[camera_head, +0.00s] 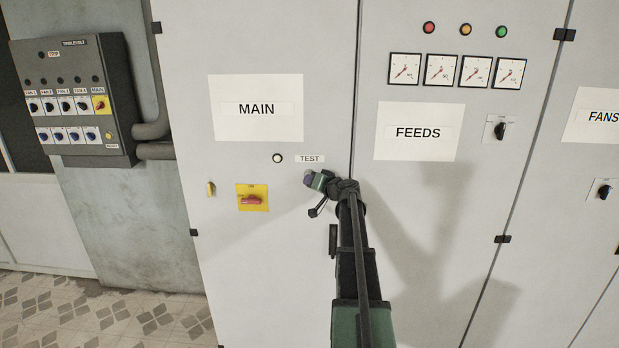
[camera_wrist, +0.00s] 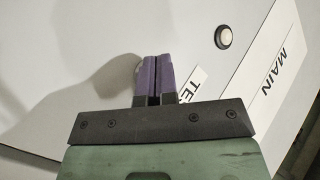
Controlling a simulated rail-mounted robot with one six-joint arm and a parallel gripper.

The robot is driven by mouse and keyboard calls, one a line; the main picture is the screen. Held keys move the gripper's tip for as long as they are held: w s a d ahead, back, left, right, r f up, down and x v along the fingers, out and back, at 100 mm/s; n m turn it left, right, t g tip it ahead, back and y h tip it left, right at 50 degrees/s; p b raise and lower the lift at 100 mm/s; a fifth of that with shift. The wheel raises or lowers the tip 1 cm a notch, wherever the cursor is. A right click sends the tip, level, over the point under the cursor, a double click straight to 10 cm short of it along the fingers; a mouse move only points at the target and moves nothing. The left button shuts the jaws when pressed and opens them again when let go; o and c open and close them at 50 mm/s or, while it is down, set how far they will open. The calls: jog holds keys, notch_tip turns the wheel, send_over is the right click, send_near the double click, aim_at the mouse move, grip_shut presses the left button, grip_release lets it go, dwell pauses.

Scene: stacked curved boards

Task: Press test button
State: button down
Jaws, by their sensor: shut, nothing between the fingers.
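The test button (camera_head: 277,158) is a small round white button with a dark rim on the MAIN cabinet door, just left of the TEST label (camera_head: 309,159). In the wrist view the button (camera_wrist: 224,36) is at the upper right, and the label (camera_wrist: 191,85) is partly hidden behind my fingers. My gripper (camera_head: 308,178) is in front of the door, below the label and to the lower right of the button. In the wrist view its purple fingers (camera_wrist: 154,78) are shut together and empty, apart from the button.
A red rotary switch on a yellow plate (camera_head: 252,198) and a small yellow handle (camera_head: 211,188) are on the door below the button. The FEEDS door (camera_head: 420,250) is on the right. A grey control box (camera_head: 118,130) is on the left wall. The door around the button is clear.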

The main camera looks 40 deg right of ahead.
jog(key=shift+w+d, duration=0.1)
dwell(0.4)
jog(key=shift+s+a, duration=0.6)
jog(key=shift+s, duration=0.05)
jog(key=s+a, duration=0.3)
jog(key=shift+s+a, duration=0.25)
jog(key=shift+s, duration=0.05)
dwell(0.7)
